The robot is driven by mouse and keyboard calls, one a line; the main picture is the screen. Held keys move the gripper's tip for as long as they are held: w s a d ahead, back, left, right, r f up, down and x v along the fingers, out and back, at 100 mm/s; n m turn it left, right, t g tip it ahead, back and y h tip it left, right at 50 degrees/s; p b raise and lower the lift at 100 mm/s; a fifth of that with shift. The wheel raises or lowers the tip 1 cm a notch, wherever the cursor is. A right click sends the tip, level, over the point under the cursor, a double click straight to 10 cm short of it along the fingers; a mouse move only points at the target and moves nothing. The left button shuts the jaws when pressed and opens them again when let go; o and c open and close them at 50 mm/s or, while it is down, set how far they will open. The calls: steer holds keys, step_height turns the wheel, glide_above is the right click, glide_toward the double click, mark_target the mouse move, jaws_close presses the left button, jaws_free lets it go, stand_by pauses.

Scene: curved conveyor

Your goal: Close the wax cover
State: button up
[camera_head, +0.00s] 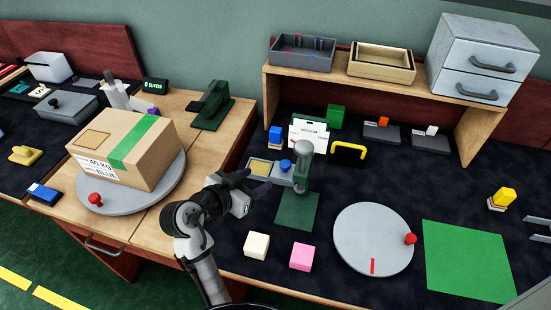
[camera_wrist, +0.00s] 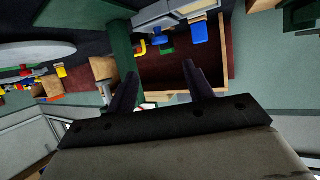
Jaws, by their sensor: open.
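A small grey tray with a yellow, wax-like filling (camera_head: 261,167) lies on the dark bench in the head view. A grey lid-like part with a blue knob (camera_head: 285,165) sits at its right, beside the grey-green press (camera_head: 302,175). I take this part for the wax cover; the yellow filling is exposed. My gripper (camera_head: 252,182) is just in front of the tray, its fingers apart and empty. In the wrist view the two dark fingers (camera_wrist: 159,72) are spread with nothing held between them. Contact with the tray or cover cannot be told.
A grey turntable with a red knob (camera_head: 373,240) and a green mat (camera_head: 466,261) lie at the right. White (camera_head: 257,245) and pink (camera_head: 302,257) blocks are in front. A taped cardboard box (camera_head: 127,145) stands at the left. A wooden shelf (camera_head: 362,88) spans behind.

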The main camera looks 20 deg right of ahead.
mark_target(285, 164)
steer(key=p+x, duration=0.2)
steer(key=x, duration=1)
steer(key=shift+w+d+p, duration=0.3)
jaws_close()
